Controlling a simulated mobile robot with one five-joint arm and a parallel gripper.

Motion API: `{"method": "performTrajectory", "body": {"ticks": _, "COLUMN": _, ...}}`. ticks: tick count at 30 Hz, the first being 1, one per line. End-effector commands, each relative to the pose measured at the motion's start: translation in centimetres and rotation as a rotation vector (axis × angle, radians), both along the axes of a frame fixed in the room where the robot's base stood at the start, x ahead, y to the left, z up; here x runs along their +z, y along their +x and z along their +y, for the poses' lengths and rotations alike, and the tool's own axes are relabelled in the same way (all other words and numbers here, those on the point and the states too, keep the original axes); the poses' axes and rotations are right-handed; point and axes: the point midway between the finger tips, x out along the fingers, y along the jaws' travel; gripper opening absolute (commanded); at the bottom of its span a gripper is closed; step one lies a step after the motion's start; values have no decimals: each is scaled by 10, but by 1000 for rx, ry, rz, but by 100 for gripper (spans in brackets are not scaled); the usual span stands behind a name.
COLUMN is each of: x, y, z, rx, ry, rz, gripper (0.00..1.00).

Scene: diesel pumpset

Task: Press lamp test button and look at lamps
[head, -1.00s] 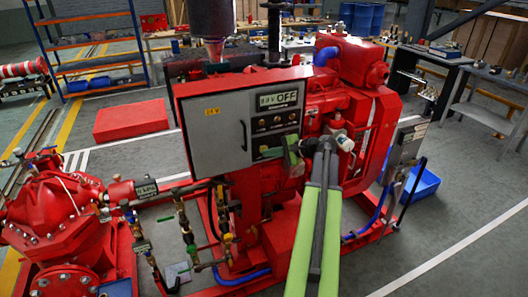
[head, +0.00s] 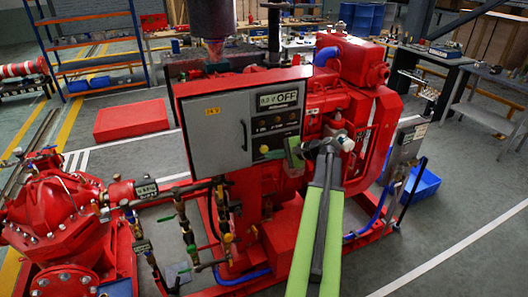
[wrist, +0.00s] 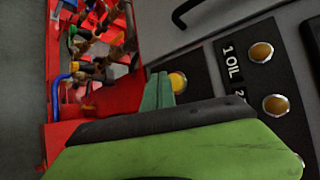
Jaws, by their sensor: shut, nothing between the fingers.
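The grey control cabinet (head: 219,135) on the red pumpset carries a black panel with an OFF display and a row of small round lamps (head: 277,120). In the wrist view, an amber lamp (wrist: 261,52) sits beside the label "1 OIL", with another amber lamp (wrist: 276,105) below it. I cannot tell whether they are lit. A yellow button (head: 264,149) is at the panel's lower left; it also shows in the wrist view (wrist: 178,82), partly behind the green fingertips. My gripper (head: 291,152) is shut and empty, close to the button. Contact cannot be told.
The black cabinet handle (head: 244,135) is left of the panel. Red engine parts (head: 350,110) stand close right of my gripper. Pipes and valves (head: 188,235) run below the cabinet. Open grey floor (head: 440,225) lies to the right.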

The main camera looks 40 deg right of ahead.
Motion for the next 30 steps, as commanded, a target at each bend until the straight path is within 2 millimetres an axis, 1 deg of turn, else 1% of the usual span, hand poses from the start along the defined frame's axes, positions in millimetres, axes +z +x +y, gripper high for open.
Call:
{"method": "performTrajectory", "body": {"ticks": 5, "x": 0, "y": -8, "z": 4, "rx": 0, "ry": 0, "rz": 0, "gripper": 0}}
{"method": "performTrajectory", "body": {"ticks": 15, "x": 0, "y": -40, "z": 17, "rx": -1, "ry": 0, "rz": 0, "gripper": 0}}
{"method": "performTrajectory", "body": {"ticks": 18, "x": 0, "y": -47, "z": 19, "rx": -1, "ry": 0, "rz": 0, "gripper": 0}}
{"method": "performTrajectory", "body": {"ticks": 30, "x": 0, "y": -47, "z": 18, "rx": -1, "ry": 0, "rz": 0, "gripper": 0}}
